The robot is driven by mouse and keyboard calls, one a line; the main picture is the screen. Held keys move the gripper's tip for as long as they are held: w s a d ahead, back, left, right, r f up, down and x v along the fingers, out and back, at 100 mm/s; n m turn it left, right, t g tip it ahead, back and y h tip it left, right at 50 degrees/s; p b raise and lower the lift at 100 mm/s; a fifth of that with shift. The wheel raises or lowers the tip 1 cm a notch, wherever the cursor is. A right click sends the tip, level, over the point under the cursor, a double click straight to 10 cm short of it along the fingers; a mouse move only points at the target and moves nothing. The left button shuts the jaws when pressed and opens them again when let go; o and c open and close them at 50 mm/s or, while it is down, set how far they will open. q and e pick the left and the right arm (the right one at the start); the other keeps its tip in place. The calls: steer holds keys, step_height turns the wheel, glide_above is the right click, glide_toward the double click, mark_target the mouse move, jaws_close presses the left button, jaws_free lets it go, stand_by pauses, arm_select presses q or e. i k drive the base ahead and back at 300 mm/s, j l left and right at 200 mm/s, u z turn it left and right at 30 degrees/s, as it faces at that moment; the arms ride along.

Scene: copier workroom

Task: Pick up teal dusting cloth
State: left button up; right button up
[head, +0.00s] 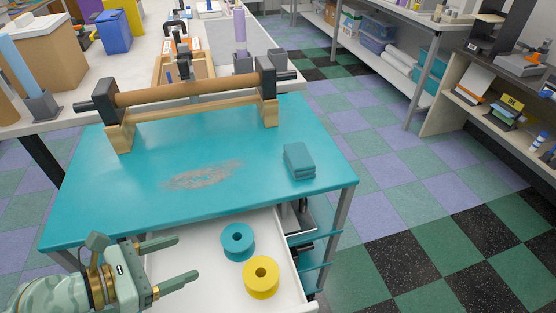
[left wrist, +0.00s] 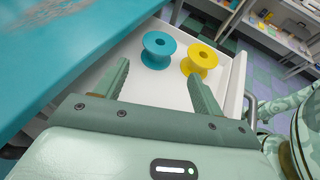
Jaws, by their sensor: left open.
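The teal dusting cloth (head: 299,161) lies folded in a small thick stack on the right part of the teal tabletop (head: 110,200), near its right edge. My left gripper (head: 190,260) is open and empty at the lower left, over the open white drawer and in front of the table's front edge. It is well to the left of the cloth and nearer to me. In the left wrist view its two fingers (left wrist: 160,85) are spread over the drawer, with nothing between them. The cloth does not show in the left wrist view. My right gripper is not in view.
The pulled-out drawer (head: 200,285) holds a teal spool (head: 238,242) and a yellow spool (head: 261,277). A wooden roller on a stand (head: 195,92) spans the table's back. A grey smudge (head: 203,175) marks the tabletop left of the cloth. The tabletop around the cloth is clear.

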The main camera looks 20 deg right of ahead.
mark_target(298, 158)
steer(key=k, duration=1)
